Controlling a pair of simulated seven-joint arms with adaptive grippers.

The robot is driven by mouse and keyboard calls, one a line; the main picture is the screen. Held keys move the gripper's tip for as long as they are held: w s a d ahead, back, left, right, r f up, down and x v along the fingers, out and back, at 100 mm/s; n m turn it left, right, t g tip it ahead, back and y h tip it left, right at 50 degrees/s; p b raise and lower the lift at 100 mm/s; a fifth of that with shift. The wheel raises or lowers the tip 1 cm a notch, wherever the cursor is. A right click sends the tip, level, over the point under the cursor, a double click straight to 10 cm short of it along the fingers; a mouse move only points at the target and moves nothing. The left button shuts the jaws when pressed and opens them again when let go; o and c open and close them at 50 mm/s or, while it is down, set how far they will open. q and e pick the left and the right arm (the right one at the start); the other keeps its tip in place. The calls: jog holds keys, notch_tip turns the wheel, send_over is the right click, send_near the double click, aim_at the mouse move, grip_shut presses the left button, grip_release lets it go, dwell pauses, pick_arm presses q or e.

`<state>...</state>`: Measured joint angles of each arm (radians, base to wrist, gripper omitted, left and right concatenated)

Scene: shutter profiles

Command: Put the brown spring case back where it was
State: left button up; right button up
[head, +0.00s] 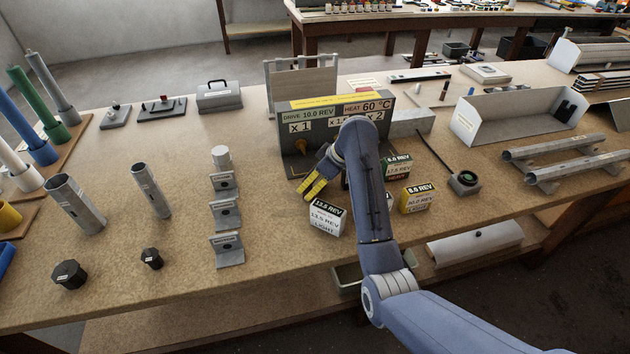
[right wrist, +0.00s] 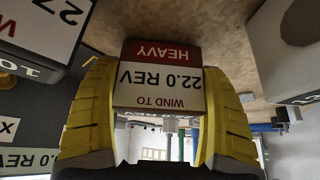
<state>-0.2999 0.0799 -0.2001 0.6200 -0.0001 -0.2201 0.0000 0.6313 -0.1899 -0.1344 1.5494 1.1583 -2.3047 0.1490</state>
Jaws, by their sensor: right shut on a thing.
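My right gripper (head: 318,185) has yellow fingers and is just in front of the grey drive stand (head: 290,120), above the bench. In the right wrist view my right gripper (right wrist: 155,105) is shut on a spring case (right wrist: 160,75). Its label shows upside down, reading "WIND TO 22.0 REV" with a brownish-red "HEAVY" strip. The body colour of this case is mostly hidden, and I cannot make out the case in the head view. My left gripper is not in view.
A white-labelled 13.5 REV case (head: 325,217) stands just below my right gripper. Grey brackets (head: 227,250) line up at left. Bare bench lies in front.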

jog(key=shift+f, duration=0.15)
jog(key=o, duration=1.4)
jog(key=shift+o, duration=0.2)
jog(key=shift+s+d+r, duration=0.1)
jog(key=shift+d+r, duration=0.15)
jog(key=shift+r, duration=0.45)
jog(key=v, duration=1)
jog(key=shift+s+r, duration=0.15)
jog(key=shift+r, duration=0.2)
jog(key=shift+d, duration=0.15)
